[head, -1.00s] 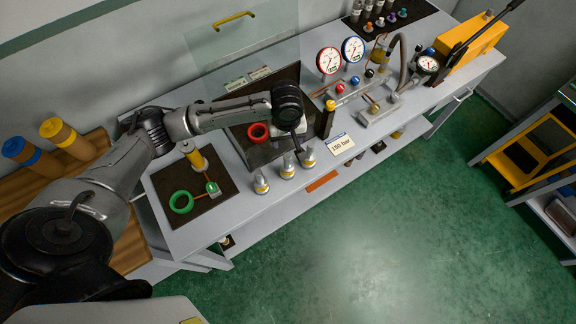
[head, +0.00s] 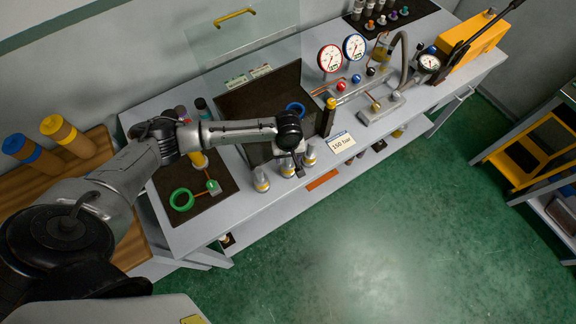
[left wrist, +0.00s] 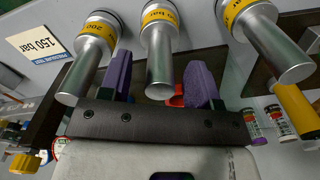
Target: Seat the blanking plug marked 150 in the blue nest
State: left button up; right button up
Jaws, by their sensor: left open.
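Three silver plugs with yellow bands stand in a row at the bench's front edge: a left one (head: 261,182), a middle one (head: 286,168) and a right one (head: 310,154). They also show in the left wrist view, where the middle plug (left wrist: 160,62) is between and above my gripper's purple fingers. The band on the plug at picture left (left wrist: 88,60) seems to read 200; the others are not clearly legible. My left gripper (head: 298,160) is open and empty, low by the middle and right plugs. A blue ring (head: 296,107), likely the blue nest, shows behind my wrist.
A "150 bar" sign (head: 341,142) lies right of the plugs. A green ring (head: 181,199) is on a dark mat at left. A yellow-topped post (head: 329,117) stands close right of the dark tray (head: 262,98). Gauges and hoses fill the back right.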

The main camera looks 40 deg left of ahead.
pick_arm(q)
jog(key=shift+f, duration=0.75)
grip_shut()
